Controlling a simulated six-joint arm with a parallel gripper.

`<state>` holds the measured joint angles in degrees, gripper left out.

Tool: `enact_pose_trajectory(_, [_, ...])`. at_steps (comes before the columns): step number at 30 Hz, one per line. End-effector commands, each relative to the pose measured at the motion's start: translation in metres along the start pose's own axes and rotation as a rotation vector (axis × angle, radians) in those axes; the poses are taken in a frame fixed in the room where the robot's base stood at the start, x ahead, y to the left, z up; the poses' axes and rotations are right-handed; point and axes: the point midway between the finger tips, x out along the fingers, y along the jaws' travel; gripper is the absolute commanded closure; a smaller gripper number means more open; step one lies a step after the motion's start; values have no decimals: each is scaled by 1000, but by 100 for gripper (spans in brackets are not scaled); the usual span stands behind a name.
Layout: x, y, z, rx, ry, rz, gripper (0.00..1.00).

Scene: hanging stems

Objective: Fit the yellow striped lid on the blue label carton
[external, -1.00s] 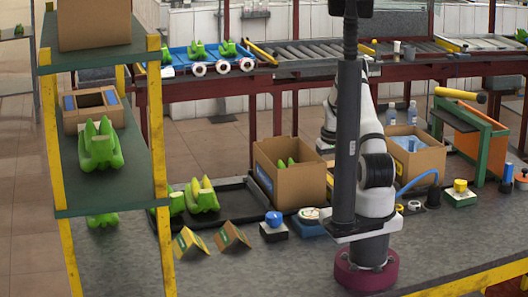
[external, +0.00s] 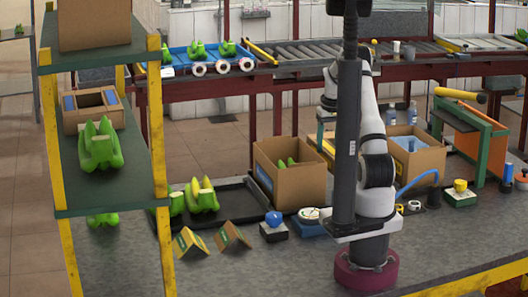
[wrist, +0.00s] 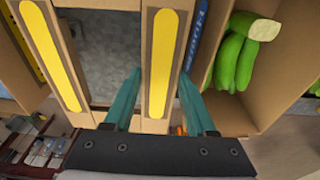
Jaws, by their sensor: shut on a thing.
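My gripper (wrist: 159,76) has teal fingers shut on one bar of the yellow striped lid (wrist: 160,55), a cardboard frame with two yellow stripes and an open window. Grey surface shows through the window. The blue label carton (external: 289,176) stands open on the table, with green bananas inside. In the wrist view its blue label (wrist: 194,32) is just right of the held bar, and the opening lies farther right. The lid is beside the opening, not over it. In the external view the gripper (external: 326,132) and part of the lid (external: 327,149) show behind my arm.
Another open carton (external: 416,156) with blue contents stands to the right. A black tray (external: 238,196) lies left of the blue label carton. A lid with blue stripes (external: 90,104) sits on the left shelf. A conveyor (external: 320,52) runs behind.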

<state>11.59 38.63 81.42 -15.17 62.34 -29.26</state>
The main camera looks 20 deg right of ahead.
Motion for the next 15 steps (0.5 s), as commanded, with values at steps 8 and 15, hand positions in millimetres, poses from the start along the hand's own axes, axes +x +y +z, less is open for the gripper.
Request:
enact_pose_trajectory(8, [-84,-28,-16,19,5,5,84])
enact_pose_trajectory(15, [-134,-63,26,13,4,2,84])
